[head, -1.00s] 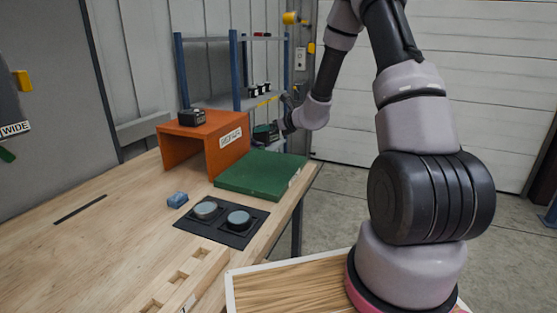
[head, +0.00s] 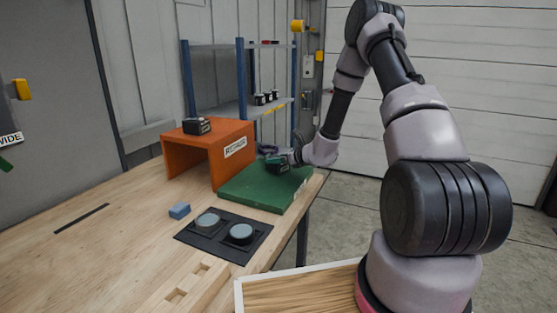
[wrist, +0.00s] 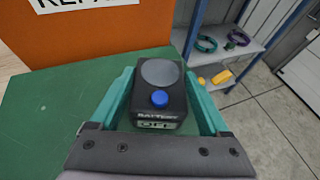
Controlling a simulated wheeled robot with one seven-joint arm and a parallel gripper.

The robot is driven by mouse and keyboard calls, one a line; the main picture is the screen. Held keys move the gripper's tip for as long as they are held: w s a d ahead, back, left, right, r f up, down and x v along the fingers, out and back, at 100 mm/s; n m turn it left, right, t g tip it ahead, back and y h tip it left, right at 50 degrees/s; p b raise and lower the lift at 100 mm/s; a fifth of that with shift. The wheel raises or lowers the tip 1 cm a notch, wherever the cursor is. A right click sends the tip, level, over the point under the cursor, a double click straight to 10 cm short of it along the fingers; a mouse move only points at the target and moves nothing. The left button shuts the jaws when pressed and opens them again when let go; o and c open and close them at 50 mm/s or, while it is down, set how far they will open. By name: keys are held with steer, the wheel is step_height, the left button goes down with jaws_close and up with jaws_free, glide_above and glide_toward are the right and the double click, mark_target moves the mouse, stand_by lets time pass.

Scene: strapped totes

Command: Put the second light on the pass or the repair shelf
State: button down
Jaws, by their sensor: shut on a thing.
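My gripper (head: 279,164) is shut on a dark box-shaped light (wrist: 159,88) with a grey round top, a blue button and a label beginning "BATTERY". The teal fingers lie on either side of it. The held light is at the green board (head: 262,188); I cannot tell whether it touches the board. The board also shows in the wrist view (wrist: 40,125). The other light (head: 197,126) sits on top of the orange repair shelf (head: 183,160), which is labelled "REPAIR". The shelf's front also shows in the wrist view (wrist: 100,40).
A black mat (head: 212,243) with two grey round pads lies in front of the board. A blue-posted rack (head: 240,80) stands behind. The bench's left part is mostly clear.

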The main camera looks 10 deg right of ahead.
steer(key=shift+a+f, duration=0.1)
jaws_free()
